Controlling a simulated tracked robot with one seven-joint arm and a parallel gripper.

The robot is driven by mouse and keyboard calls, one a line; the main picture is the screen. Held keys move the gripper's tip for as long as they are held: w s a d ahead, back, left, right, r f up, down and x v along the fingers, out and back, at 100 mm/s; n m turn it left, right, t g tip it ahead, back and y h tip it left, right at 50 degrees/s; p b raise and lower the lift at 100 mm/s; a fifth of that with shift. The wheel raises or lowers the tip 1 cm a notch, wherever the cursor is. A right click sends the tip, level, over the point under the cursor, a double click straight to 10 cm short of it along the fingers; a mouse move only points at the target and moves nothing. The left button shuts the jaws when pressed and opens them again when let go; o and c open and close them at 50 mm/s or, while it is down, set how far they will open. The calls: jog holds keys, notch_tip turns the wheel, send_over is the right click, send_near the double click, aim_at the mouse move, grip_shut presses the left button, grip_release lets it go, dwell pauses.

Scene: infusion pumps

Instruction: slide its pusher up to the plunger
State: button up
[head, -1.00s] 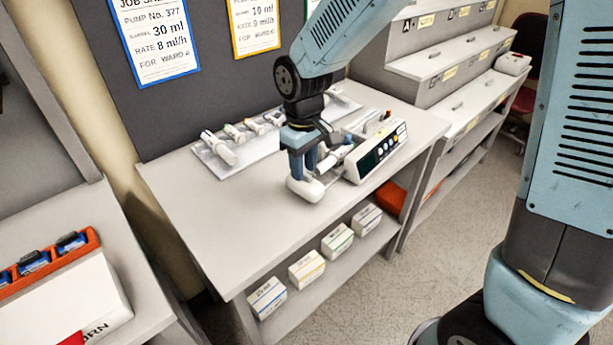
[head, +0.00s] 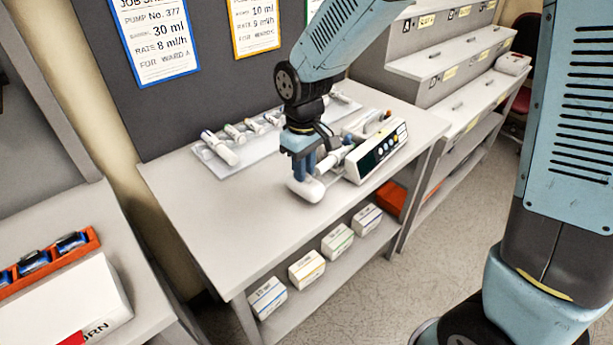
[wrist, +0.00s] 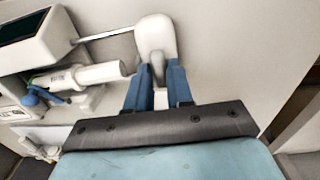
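The infusion pump (head: 352,178) is a white box with a dark screen, standing at the right part of the table. Its pusher (head: 306,189) is a white rounded block on a thin metal rod, out to the left of the pump; it also shows in the wrist view (wrist: 156,32). A syringe (wrist: 80,76) lies in the pump, and its white plunger end (wrist: 124,68) is beside my left finger, with a small gap to the pusher. My gripper (wrist: 158,66) has its blue fingers on both sides of the pusher's grey tab and appears shut on it.
A pale tray (head: 214,167) with several syringes lies at the back of the table. The table's front left (head: 225,225) is clear. Several boxes (head: 307,269) stand on the shelf below. Job sheets (head: 155,40) hang on the dark panel behind.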

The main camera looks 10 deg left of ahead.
jog(key=shift+c, duration=1.3)
jog(key=shift+w+d, duration=0.4)
jog(key=shift+w, duration=0.15)
jog(key=shift+w+d, duration=0.15)
jog(key=shift+w, duration=0.1)
jog(key=o, duration=0.6)
jog(key=shift+r, duration=3.55)
